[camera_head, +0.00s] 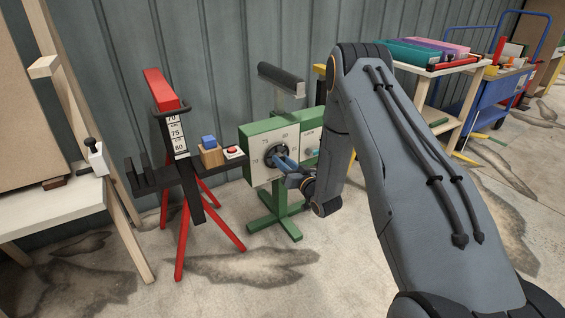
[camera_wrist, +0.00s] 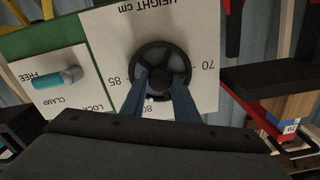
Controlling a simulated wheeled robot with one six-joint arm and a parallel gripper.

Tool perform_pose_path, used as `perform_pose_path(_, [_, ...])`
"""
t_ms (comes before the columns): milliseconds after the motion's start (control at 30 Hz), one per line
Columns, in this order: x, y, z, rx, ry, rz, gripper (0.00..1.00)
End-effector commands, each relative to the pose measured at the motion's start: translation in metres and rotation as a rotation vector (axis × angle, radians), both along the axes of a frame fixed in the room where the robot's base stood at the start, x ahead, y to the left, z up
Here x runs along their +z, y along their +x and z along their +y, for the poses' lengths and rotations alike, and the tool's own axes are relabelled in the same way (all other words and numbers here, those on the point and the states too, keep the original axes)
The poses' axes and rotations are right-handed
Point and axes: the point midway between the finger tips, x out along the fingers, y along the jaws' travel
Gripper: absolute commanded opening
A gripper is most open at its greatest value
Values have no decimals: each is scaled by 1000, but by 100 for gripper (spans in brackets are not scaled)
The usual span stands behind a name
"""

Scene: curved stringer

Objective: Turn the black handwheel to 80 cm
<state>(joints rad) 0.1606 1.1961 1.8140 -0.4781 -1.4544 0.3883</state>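The black handwheel (camera_head: 276,155) sits on a pale dial plate on the green stand in the head view. In the wrist view the handwheel (camera_wrist: 160,70) is upside down at the middle, under the inverted words HEIGHT cm. There 85 is on its left, 70 on its right, and 80 is partly hidden below. My gripper (camera_head: 284,165) is at the front of the wheel. In the wrist view its two blue-grey fingers (camera_wrist: 160,82) are apart and overlap the wheel's lower half. Contact with the wheel cannot be told. The wheel's pointer is not clear.
A clamp lever (camera_wrist: 71,75), marked FREE and LOCK, sits beside the dial and points toward FREE. A red stand (camera_head: 161,90) with a height scale, a wooden block (camera_head: 211,157) and a red button (camera_head: 233,152) are left of the green stand. A loaded bench (camera_head: 430,65) stands behind my arm.

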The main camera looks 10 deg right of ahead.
Motion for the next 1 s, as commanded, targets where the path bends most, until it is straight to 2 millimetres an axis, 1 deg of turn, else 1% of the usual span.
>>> perform_pose_path(33, [-1,-1,1,2,0,3,34])
perform_pose_path(100, [-1,-1,1,1,0,3,46])
perform_pose_path(367, [-1,0,0,0,0,1,46])
perform_pose_path(467, [0,-4,-2,0,-1,2,46])
perform_pose_path(567, [0,-14,-5,-1,0,3,46])
perform_pose_path(800, [0,-52,-17,-1,0,3,46])
perform_pose_path(900, [0,-64,-21,-1,0,4,46])
perform_pose_path(1000, [0,-72,-23,0,0,2,46])
